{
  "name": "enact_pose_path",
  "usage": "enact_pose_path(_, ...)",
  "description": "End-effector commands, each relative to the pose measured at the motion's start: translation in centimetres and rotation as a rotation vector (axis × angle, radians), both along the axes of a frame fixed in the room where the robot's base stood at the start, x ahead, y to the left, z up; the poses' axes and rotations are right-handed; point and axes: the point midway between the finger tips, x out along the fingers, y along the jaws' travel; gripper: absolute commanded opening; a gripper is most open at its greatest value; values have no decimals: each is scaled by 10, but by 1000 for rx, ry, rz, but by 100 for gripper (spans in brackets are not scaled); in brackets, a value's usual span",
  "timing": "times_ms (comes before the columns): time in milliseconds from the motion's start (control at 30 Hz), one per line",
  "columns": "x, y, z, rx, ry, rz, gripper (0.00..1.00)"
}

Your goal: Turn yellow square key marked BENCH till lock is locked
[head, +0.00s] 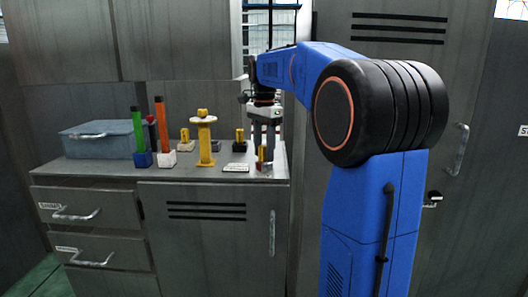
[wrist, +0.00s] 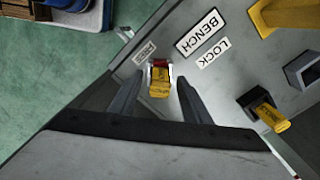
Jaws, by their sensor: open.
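The yellow square key (wrist: 159,88) stands in its lock near the counter's front edge, with a red part and pale metal around its base. A BENCH plate (wrist: 200,34) and a LOCK plate (wrist: 213,54) lie beside it, and a smaller plate (wrist: 145,51) is too blurred to read. My gripper (wrist: 161,80) is open, with one finger on each side of the key; I cannot tell whether either touches it. In the head view my gripper (head: 263,143) points down over the key (head: 262,153). The key's lower part and lock are small there.
Another yellow key (wrist: 270,116) stands in a dark block close to the right finger. A yellow pedestal (head: 205,143), an orange stick (head: 160,124), a green stick (head: 137,129) and a blue-grey bin (head: 97,139) stand farther left on the counter (head: 205,176).

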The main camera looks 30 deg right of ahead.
Motion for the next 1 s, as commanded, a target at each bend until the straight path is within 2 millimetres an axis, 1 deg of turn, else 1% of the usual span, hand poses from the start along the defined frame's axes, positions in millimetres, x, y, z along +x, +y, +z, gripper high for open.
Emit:
enact_pose_path(133, 0, 0, -5, 0, 0, 0, 44)
enact_pose_path(367, 0, 0, -5, 0, 0, 0, 44)
enact_pose_path(400, 0, 0, -5, 0, 0, 0, 39)
enact_pose_path(467, 0, 0, -5, 0, 0, 0, 25)
enact_pose_path(500, 0, 0, -5, 0, 0, 0, 15)
enact_pose_path(567, 0, 0, -5, 0, 0, 0, 1)
enact_pose_path(767, 0, 0, -5, 0, 0, -36, 0)
enact_pose_path(1000, 0, 0, -5, 0, -1, -239, 0)
